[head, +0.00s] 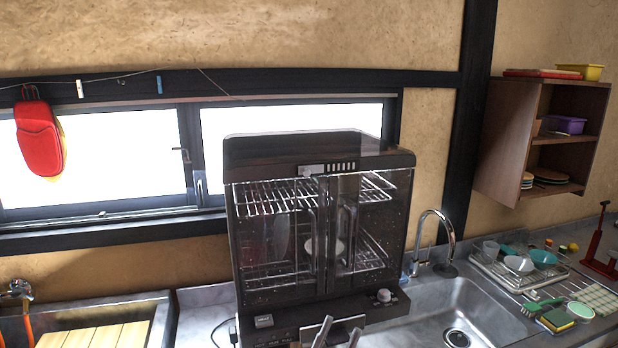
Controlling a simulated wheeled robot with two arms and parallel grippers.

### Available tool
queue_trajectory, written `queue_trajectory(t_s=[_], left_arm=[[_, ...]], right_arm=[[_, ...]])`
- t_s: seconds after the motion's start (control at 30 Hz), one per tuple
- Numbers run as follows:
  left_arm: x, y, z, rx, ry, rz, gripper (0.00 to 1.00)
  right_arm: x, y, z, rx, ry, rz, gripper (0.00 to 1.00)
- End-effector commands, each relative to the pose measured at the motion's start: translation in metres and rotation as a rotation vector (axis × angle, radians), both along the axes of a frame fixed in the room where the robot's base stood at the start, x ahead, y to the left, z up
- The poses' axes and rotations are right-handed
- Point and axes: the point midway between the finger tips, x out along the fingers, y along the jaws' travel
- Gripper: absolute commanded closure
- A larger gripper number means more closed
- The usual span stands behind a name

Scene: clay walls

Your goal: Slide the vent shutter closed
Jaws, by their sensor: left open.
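A dark dish dryer (270,160) with clear double doors stands on the counter in the middle of the head view. On its top front edge is a row of light vent slots (342,167). A small pale plate, which looks like the vent shutter (312,170), sits just left of the slots, which show uncovered. My left gripper (339,330) shows at the bottom edge, in front of the dryer's base and well below the vent. Its two grey fingers are apart with nothing seen between them. My right gripper is not in view.
The dryer has two upright door handles (351,240) and a knob (384,296) at lower right. A sink with a curved faucet (445,232) and a dish rack (500,272) are to the right. A wooden board (95,338) lies at lower left. The air before the vent looks clear.

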Motion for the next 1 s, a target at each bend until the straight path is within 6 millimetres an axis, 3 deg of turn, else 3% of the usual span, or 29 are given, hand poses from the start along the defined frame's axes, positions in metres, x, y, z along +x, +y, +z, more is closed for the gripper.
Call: queue_trajectory(t_s=[0.03,0.1,0.23,0.37,0.5,0.6,0.73,0.9,1.0], left_arm=[[0.019,-0.027,0.023,0.037,0.020,0.022,0.48],[0.047,-0.056,0.048,0.088,0.076,0.081,0.48],[0.085,-0.088,0.105,0.124,0.181,0.226,0.48],[0.103,-0.090,0.165,0.081,0.311,0.387,0.48],[0.097,-0.064,0.219,-0.050,0.498,0.529,0.48],[0.081,-0.037,0.238,-0.172,0.660,0.592,0.48],[0.057,-0.010,0.240,-0.308,0.853,0.615,0.48],[0.039,0.004,0.231,-0.397,0.998,0.611,0.48],[0.040,0.008,0.230,-0.409,1.022,0.613,0.48]], right_arm=[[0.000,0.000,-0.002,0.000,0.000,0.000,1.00],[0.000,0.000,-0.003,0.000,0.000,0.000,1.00],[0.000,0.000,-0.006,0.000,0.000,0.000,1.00],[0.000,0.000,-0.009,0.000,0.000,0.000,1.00],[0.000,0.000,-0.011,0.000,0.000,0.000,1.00],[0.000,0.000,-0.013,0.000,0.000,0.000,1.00],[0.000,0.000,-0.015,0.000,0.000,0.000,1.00],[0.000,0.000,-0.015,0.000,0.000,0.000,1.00],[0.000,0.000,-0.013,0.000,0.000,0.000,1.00]])
